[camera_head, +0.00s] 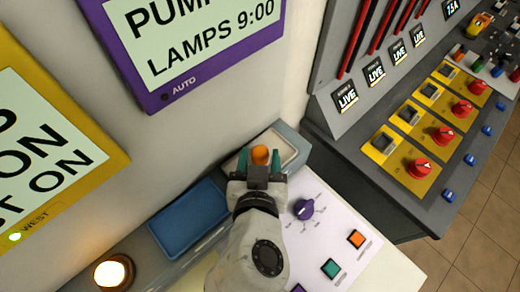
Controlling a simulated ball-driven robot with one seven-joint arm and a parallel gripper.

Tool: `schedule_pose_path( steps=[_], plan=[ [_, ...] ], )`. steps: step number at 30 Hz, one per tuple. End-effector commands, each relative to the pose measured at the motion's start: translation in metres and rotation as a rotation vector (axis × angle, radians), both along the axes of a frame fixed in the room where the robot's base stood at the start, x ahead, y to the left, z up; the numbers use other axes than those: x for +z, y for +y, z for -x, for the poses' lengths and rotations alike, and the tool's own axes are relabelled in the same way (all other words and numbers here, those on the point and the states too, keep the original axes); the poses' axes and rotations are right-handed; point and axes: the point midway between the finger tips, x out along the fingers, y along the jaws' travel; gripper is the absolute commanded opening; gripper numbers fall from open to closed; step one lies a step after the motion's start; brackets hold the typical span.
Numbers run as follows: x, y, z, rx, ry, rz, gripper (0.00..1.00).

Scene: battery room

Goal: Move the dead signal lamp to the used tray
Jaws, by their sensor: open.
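My gripper (259,164) is open and points away from me. Its two teal fingertips stand on either side of a small round orange lamp (260,154), which looks unlit. I cannot tell whether the fingers touch it. The lamp is over or in a pale, grey-rimmed tray (291,153) against the wall; my gripper hides its lower part. A blue tray (189,219) lies to the left of my gripper and looks empty. I see no label telling which one is the used tray.
A glowing lamp (113,271) stands at the lower left. A white panel with a purple knob (304,209) and coloured buttons lies right of my arm. A grey console (420,130) with red knobs is at right. Signs in purple (195,50) and yellow (45,140) frames stand behind.

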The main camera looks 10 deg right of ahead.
Motion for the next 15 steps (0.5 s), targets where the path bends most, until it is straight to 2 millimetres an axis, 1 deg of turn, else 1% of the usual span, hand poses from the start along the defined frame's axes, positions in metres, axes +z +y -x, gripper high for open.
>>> schedule_pose_path(
  steps=[1, 3, 9, 12, 15],
  plan=[
    [0.002, 0.003, 0.01, 0.004, -0.001, -0.001, 0.52],
    [0.008, 0.006, 0.024, 0.003, 0.0, -0.002, 0.52],
    [0.023, 0.012, 0.059, 0.002, -0.001, -0.003, 0.52],
    [0.029, 0.015, 0.07, 0.002, -0.001, -0.001, 0.52],
    [0.033, 0.016, 0.078, 0.002, -0.001, -0.001, 0.52]
  ],
)
